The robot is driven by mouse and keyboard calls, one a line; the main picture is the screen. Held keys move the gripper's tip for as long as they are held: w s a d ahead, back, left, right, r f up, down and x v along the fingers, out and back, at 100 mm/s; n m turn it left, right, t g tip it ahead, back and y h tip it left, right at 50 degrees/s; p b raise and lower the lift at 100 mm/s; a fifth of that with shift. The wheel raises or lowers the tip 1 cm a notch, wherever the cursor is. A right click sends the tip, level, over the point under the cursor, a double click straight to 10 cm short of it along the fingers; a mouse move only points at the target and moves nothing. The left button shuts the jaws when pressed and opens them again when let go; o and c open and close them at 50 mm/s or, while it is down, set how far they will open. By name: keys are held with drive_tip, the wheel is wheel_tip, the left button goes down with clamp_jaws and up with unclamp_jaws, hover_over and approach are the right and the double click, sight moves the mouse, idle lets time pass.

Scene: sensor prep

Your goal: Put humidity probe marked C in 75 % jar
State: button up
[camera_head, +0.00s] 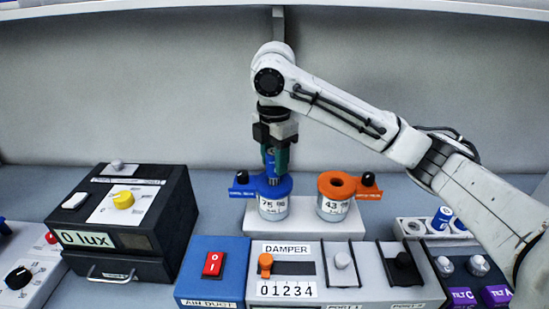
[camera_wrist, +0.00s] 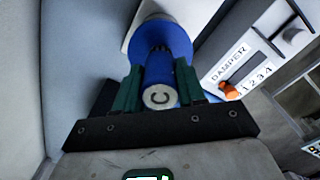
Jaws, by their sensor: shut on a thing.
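The humidity probe marked C (camera_wrist: 158,97) is a blue cylinder with a grey end cap lettered C. My gripper (camera_head: 275,165) is shut on it, with a green finger on each side in the wrist view (camera_wrist: 158,80). The 75 % jar (camera_head: 272,209) is clear with a blue lid (camera_head: 286,188) and stands on a white block. In the head view the probe (camera_head: 269,160) is upright, its lower end at the lid. In the wrist view the blue lid (camera_wrist: 178,35) lies beyond the probe. I cannot tell how far the probe's tip is inside the lid's opening.
The 43 % jar (camera_head: 333,209) with an orange lid stands close on the right. A damper panel (camera_head: 290,270) and blue air duct switch box (camera_head: 212,270) are in front. A black lux box (camera_head: 130,220) is left. A white rack with blue-topped probes (camera_head: 440,222) is right.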

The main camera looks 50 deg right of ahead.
drive_tip(key=shift+f+p, duration=0.4)
drive_tip(key=shift+f, duration=0.65)
idle(1.6)
drive_tip(key=o, duration=1.4)
wheel_tip(320, 180, up, 8)
drive_tip(key=p, duration=0.8)
idle(0.7)
